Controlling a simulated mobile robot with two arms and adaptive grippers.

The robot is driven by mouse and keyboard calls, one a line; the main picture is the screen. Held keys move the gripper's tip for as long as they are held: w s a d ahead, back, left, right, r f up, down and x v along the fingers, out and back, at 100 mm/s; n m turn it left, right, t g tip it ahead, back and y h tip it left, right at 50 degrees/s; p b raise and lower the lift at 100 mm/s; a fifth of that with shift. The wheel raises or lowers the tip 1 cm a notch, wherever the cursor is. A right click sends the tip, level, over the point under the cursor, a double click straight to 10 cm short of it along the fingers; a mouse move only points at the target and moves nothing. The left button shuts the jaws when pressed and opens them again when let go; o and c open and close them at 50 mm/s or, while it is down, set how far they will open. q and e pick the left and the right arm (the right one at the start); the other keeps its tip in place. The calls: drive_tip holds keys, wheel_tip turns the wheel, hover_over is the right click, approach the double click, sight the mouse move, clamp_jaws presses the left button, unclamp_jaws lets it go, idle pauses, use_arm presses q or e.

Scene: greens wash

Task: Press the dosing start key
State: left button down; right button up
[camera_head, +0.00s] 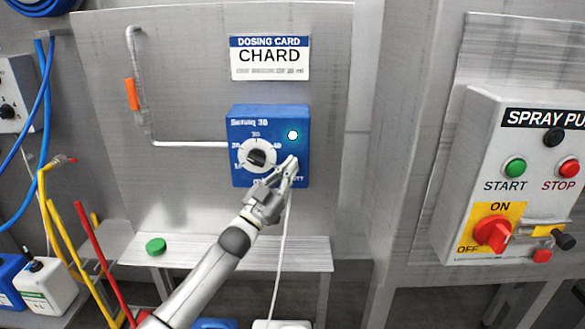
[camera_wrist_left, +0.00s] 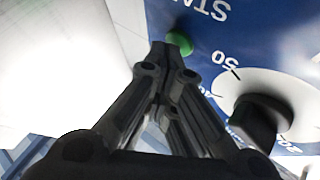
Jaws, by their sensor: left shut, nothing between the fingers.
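The blue dosing box (camera_head: 236,178) hangs on the steel panel. It has a white dial with a black knob (camera_head: 257,158) and a bright white-green round lamp (camera_head: 292,135). My left gripper (camera_head: 291,162) is shut and empty in front of the box's lower right, right of the dial. In the left wrist view a green start key (camera_wrist_left: 180,43) shows by upside-down lettering that reads in part "STA". The closed fingertips (camera_wrist_left: 163,48) overlap the key's edge; I cannot tell whether they touch it. In the head view the gripper hides the key.
A dosing card (camera_head: 270,58) reading "CHARD" is above the box. A spray pump control box (camera_head: 470,130) with its own green START and red STOP buttons stands at the right. A steel shelf (camera_head: 190,251) below holds a green cap (camera_head: 156,246).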

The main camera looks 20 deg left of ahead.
idle(0.3)
use_arm(q)
drive_tip(key=shift+s+d+p, duration=0.25)
drive_tip(key=shift+s+p, duration=0.4)
drive_tip(key=shift+s, duration=0.2)
drive_tip(key=s+p, duration=0.1)
drive_tip(key=s, duration=0.1)
drive_tip(key=s+d+p, duration=0.1)
drive_tip(key=s+p, duration=0.1)
drive_tip(key=shift+s+d, duration=0.15)
drive_tip(key=shift+s, duration=0.25)
drive_tip(key=shift+f, duration=0.15)
idle(0.5)
